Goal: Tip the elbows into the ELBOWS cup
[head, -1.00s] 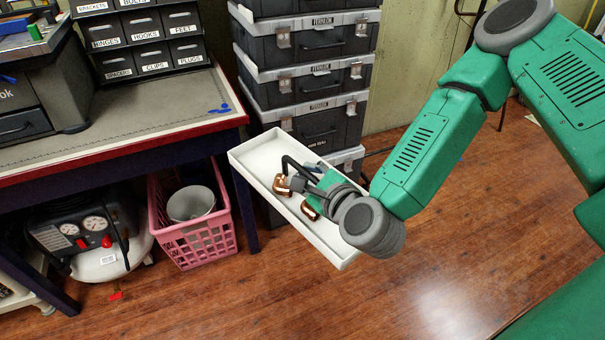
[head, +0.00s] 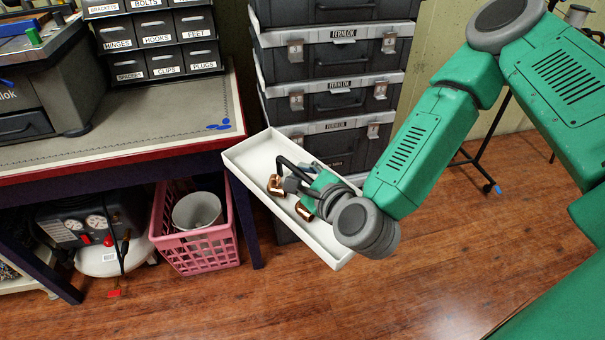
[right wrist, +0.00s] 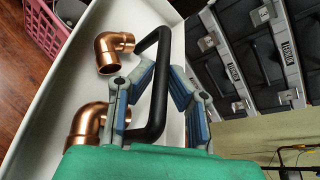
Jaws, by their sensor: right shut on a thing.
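Two copper elbows lie in a white tray (head: 262,146). The farther elbow (head: 276,186) is near the tray's middle and the nearer elbow (head: 305,208) is beside my gripper; they also show in the right wrist view (right wrist: 112,52) (right wrist: 88,125). The tray has a black handle (right wrist: 160,95). My right gripper (head: 308,184) is shut on this handle, its blue-padded fingers on either side of it, and holds the tray in the air above the floor. No cup marked ELBOWS shows. My left gripper is not in view.
A red-edged workbench (head: 120,149) stands at the left with labelled drawers (head: 163,45). Under it are a pink crate (head: 205,250) holding a pale bucket (head: 196,210) and a compressor (head: 95,235). Stacked black cases (head: 340,60) stand behind the tray.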

